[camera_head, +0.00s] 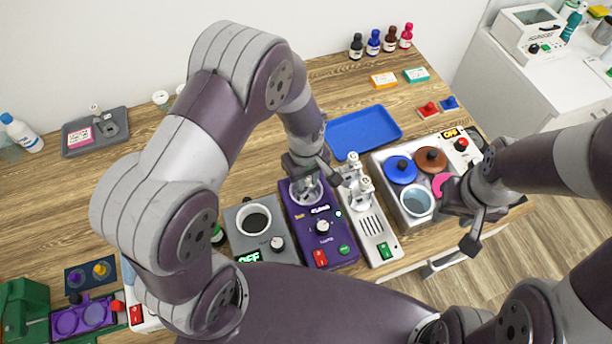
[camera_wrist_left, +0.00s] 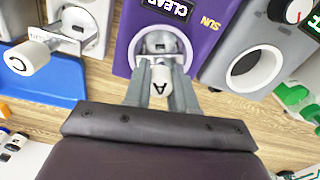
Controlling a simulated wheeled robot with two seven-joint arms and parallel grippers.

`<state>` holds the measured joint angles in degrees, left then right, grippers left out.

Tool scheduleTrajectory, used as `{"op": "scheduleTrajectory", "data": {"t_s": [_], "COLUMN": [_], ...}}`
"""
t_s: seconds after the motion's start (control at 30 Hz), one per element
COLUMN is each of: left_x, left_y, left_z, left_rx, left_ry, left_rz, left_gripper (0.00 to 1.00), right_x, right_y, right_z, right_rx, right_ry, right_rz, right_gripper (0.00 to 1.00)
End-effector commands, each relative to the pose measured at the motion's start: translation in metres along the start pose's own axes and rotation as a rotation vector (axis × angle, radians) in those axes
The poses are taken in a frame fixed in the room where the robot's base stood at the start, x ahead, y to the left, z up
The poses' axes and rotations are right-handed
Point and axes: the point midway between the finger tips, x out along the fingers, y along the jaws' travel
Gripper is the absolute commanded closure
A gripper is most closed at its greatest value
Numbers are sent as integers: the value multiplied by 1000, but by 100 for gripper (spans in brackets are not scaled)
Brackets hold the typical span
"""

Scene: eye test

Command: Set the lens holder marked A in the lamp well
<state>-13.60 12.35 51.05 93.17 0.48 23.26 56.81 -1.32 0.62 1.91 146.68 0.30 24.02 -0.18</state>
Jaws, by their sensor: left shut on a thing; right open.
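The lens holder marked A (camera_wrist_left: 160,81) has a white knob and a grey lower part. My left gripper (camera_wrist_left: 160,92) is shut on its knob; in the head view this gripper (camera_head: 305,178) is at the back end of the purple lamp box (camera_head: 329,254). The holder's lower part lies within the white ring of the lamp well (camera_wrist_left: 186,44). I cannot tell whether it rests on the well's floor or hangs just above it. My right gripper (camera_head: 462,215) is open and empty at the right, by the box of round pots.
A white stand (camera_head: 373,228) with other lens holders, one marked C (camera_wrist_left: 30,58), is close to the right of the lamp. A grey box (camera_head: 255,220) with a round opening is close on its left. A blue tray (camera_head: 365,131) lies empty behind.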

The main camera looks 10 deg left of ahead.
Motion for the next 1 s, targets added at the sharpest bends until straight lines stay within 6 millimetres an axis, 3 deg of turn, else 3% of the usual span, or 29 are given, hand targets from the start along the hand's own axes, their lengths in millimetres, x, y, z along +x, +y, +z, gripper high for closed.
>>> {"op": "scheduleTrajectory", "data": {"t_s": [0.23, 0.27, 0.3, 0.33, 0.53, 0.6, 1.0], "left_x": [3, 3, 3, 3, 3, 3, -6], "left_y": [0, 0, 0, 0, 0, 0, 0], "left_z": [0, 0, 0, 0, 0, 0, 0], "left_rx": [0, 0, 0, 0, 0, 0, 0], "left_ry": [0, 0, 0, 0, 0, 0, 0], "left_rz": [0, 0, 0, 0, 0, 0, 0], "left_gripper": [100, 65, 52, 45, 45, 28, 28], "right_x": [2, 2, 2, 2, 2, 2, -6], "right_y": [0, 0, 0, 0, 0, 0, 0], "right_z": [0, 0, 0, 0, 0, 0, -1], "right_rx": [0, 0, 0, 0, 0, 0, 0], "right_ry": [0, 0, 0, 0, 0, 0, 0], "right_rz": [0, 0, 0, 0, 0, 0, 0], "right_gripper": [57, 57, 57, 57, 57, 57, 57]}}
